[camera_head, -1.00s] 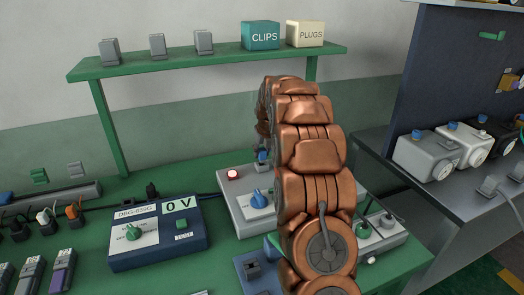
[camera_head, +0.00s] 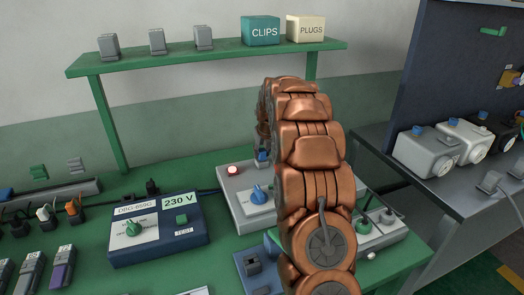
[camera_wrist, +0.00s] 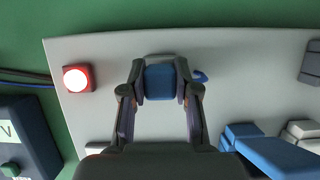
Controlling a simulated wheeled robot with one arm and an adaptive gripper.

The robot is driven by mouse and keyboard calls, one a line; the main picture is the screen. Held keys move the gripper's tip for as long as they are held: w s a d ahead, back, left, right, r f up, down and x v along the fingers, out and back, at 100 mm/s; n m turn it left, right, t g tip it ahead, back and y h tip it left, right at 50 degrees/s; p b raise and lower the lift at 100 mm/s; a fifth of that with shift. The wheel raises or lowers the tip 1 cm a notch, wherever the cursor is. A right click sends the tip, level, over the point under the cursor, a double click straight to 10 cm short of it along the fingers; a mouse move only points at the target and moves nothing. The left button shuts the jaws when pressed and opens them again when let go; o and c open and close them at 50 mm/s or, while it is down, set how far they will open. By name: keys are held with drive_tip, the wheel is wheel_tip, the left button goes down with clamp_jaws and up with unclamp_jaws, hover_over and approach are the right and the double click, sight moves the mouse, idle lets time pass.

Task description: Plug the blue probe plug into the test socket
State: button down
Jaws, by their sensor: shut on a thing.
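The blue probe plug (camera_wrist: 160,82) is between the two fingertips of my gripper (camera_wrist: 160,84), which is shut on it. In the head view the blue plug (camera_head: 262,155) shows small at the back of the pale grey test box (camera_head: 232,190), beside my arm. The gripper is over the box top, right of the lit red lamp (camera_wrist: 77,78). The test socket is hidden under the plug and fingers, so I cannot tell how deep the plug sits. The dark blue meter (camera_head: 158,250) reads 230 V.
A blue knob (camera_head: 258,194) is on the box front. Behind stands a green shelf (camera_head: 210,58) with CLIPS (camera_head: 261,31) and PLUGS (camera_head: 306,29) boxes. Dark cables run to the box's left. Several plugs lie at the left. A grey side table (camera_head: 440,190) stands right.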

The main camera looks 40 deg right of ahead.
drive_tip(key=shift+f, duration=0.1)
drive_tip(key=c, duration=0.8)
unclamp_jaws()
drive_tip(key=v, duration=1.2)
drive_tip(key=s+a+r+n+g+y+p, duration=0.1)
drive_tip(key=s+a+n, duration=0.3)
drive_tip(key=a+n, duration=0.15)
drive_tip(key=s+a+r+n, duration=0.1)
drive_tip(key=s+a+n, duration=0.25)
drive_tip(key=a, duration=0.35)
drive_tip(key=s+a+f+n+g+p, duration=0.1)
drive_tip(key=s+a+n, duration=0.5)
drive_tip(key=s+n, duration=0.4)
drive_tip(key=s+a+f+n+g+p, duration=0.1)
drive_tip(key=s+a+f+n+g, duration=0.1)
drive_tip(key=s+a+n, duration=0.4)
drive_tip(key=s+a+f+n+g+p, duration=0.1)
drive_tip(key=s+a+n, duration=0.5)
drive_tip(key=s+n, duration=0.8)
drive_tip(key=shift+s+f+g, duration=0.15)
drive_tip(key=shift+s+g, duration=0.15)
drive_tip(key=shift+s, duration=0.95)
drive_tip(key=shift+s+f+g, duration=0.2)
drive_tip(key=shift+s+g, duration=0.1)
drive_tip(key=shift+s, duration=0.95)
